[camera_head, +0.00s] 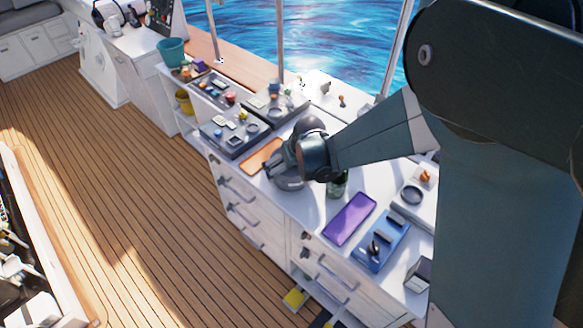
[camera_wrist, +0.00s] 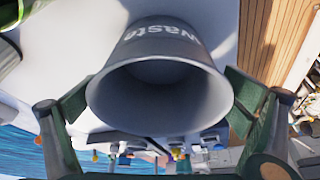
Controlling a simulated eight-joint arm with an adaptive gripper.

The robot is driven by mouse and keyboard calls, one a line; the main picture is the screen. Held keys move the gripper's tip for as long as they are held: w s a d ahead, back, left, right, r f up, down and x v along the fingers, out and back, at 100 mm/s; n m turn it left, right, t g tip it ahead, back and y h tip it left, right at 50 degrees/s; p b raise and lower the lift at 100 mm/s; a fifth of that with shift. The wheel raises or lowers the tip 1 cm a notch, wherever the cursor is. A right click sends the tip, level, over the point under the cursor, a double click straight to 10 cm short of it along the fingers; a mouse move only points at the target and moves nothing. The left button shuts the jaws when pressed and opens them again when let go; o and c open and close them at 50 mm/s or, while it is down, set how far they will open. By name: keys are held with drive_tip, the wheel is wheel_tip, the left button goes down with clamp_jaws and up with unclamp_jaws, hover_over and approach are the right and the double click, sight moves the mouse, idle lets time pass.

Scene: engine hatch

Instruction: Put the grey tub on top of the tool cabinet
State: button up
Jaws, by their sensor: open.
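A grey tub marked "waste" (camera_wrist: 185,45) fills the middle of the wrist view, its round mouth facing the camera and its inside dark. My gripper (camera_wrist: 158,103) is open, with one green-padded finger on each side of the tub. The fingers are close to its rim; I cannot tell whether they touch. In the head view my gripper (camera_head: 288,181) is low over the white worktop and mostly hides the tub. The worktop tops a white drawer unit (camera_head: 245,212); I cannot tell whether this is the tool cabinet.
A green bottle (camera_head: 338,185) stands close to the right of my gripper. An orange tray (camera_head: 262,156), a purple mat (camera_head: 349,219) and a blue holder (camera_head: 382,241) lie on the worktop. A teal bucket (camera_head: 171,51) stands farther left. The wooden deck (camera_head: 110,170) is mostly clear.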

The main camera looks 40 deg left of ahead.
drive_tip(key=v, duration=1.2)
idle(0.3)
drive_tip(key=shift+s+d, duration=0.1)
idle(0.5)
drive_tip(key=w+d+r+m+t, duration=0.1)
drive_tip(key=w+d+r+m, duration=0.3)
drive_tip(key=d, duration=0.8)
drive_tip(key=w+d+r+t, duration=0.1)
drive_tip(key=w+d+r, duration=0.1)
drive_tip(key=d+r, duration=0.65)
drive_tip(key=w+d+r+m+t, duration=0.1)
drive_tip(key=w+d+r+m, duration=0.15)
drive_tip(key=d, duration=1.15)
drive_tip(key=s+d+m+t+h, duration=0.1)
drive_tip(key=s+d, duration=0.5)
drive_tip(key=d, duration=1)
drive_tip(key=s+d+r+m+t+h, duration=0.1)
drive_tip(key=s+d+m+h, duration=0.2)
drive_tip(key=d, duration=1.3)
drive_tip(key=s+m, duration=0.3)
drive_tip(key=s, duration=0.1)
drive_tip(key=shift+d+t, duration=0.15)
drive_tip(key=shift+t, duration=0.15)
